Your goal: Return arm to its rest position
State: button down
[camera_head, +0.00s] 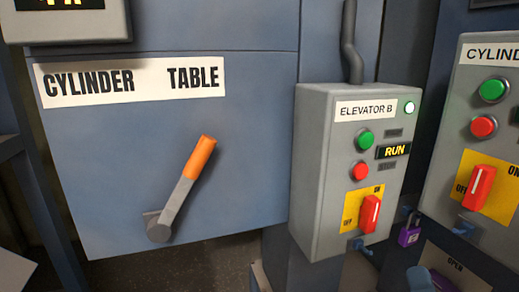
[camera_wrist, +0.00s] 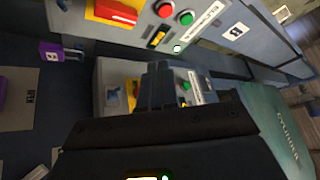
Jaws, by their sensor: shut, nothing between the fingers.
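My gripper (camera_wrist: 158,72) shows in the wrist view as dark fingers, shut and empty, pointing up the picture. Behind the fingers is a grey control box with a green button and a yellow plate; the fingers hide part of it. I cannot tell the distance between them. I cannot make out my gripper in the head view.
In the head view, the Elevator B box (camera_head: 313,180) shows RUN and a lit lamp. Left of it, an orange-tipped lever (camera_head: 185,185) stands out from the Cylinder Table panel (camera_head: 110,150). Another control box (camera_head: 454,130) stands right. A purple padlock (camera_head: 409,235) hangs between the boxes.

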jog(key=s+f+n+g+y, duration=0.1)
jog(key=s+f+n+g, duration=0.3)
jog(key=s, duration=1)
jog(key=s+f+n+g+y, duration=0.1)
jog(key=s+f+n+g, duration=0.3)
jog(key=s, duration=1.1)
notch_tip(320, 180, down, 4)
jog(key=n, duration=0.4)
jog(key=shift+r, duration=0.25)
